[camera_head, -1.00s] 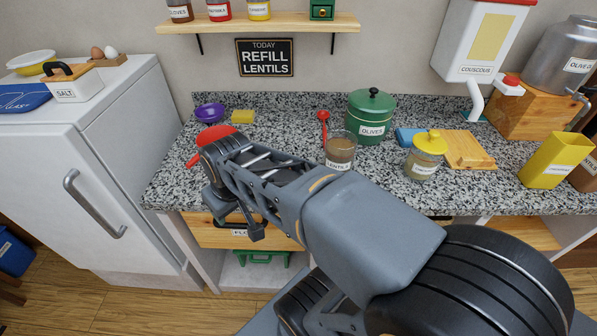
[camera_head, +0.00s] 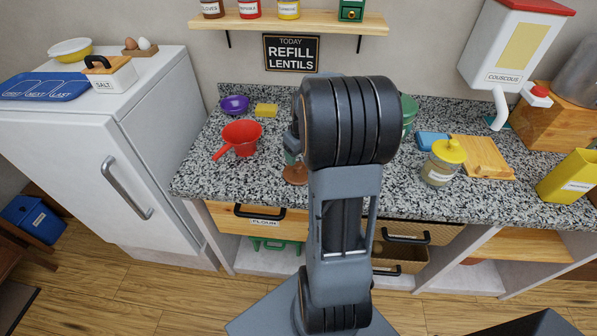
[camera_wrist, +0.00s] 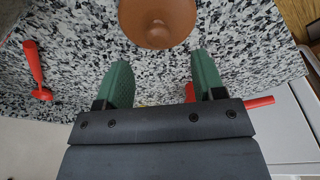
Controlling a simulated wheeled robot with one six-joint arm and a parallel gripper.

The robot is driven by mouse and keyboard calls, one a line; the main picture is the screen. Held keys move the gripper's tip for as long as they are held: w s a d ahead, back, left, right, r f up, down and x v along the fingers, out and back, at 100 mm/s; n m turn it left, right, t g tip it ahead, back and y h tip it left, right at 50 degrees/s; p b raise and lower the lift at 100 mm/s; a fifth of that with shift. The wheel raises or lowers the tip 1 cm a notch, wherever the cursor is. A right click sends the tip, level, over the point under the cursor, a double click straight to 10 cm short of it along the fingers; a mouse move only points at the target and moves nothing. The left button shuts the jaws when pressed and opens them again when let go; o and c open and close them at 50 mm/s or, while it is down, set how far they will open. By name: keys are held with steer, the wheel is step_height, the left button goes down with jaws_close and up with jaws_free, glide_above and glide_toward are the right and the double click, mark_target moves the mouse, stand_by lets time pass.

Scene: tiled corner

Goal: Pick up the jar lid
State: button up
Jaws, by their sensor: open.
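The jar lid (camera_wrist: 160,22) is a brown disc with a round knob. It lies on the speckled counter, cut off by the top edge of the wrist view. In the head view the lid (camera_head: 294,175) shows beside my arm, near the counter's front. My gripper (camera_wrist: 160,78) is open and empty, with two green fingertips apart. The fingertips point at the lid and sit just short of it in the picture; their height above the counter is unclear. In the head view my gripper is mostly hidden behind my arm.
A red scoop (camera_head: 240,137) stands left of the lid; its handle (camera_wrist: 258,102) shows behind the fingers. A red spoon (camera_wrist: 36,70) lies to the other side. A yellow-lidded jar (camera_head: 443,162) and wooden board (camera_head: 482,156) are farther right. A green canister (camera_head: 409,110) is partly hidden.

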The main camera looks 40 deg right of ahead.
mark_target(298, 164)
steer(key=shift+w+d+f+p, duration=0.1)
steer(key=shift+w+f+p, duration=0.1)
steer(key=shift+f, duration=0.85)
steer(key=shift+w+f+p, duration=0.15)
steer(key=shift+f+p, duration=0.05)
steer(key=shift+f, duration=0.9)
steer(key=shift+w+d+f+p, duration=0.1)
steer(key=shift+w+f+p, duration=0.1)
steer(key=shift+f, duration=0.85)
steer(key=shift+s, duration=0.1)
steer(key=shift+c, duration=0.4)
steer(key=c, duration=0.9)
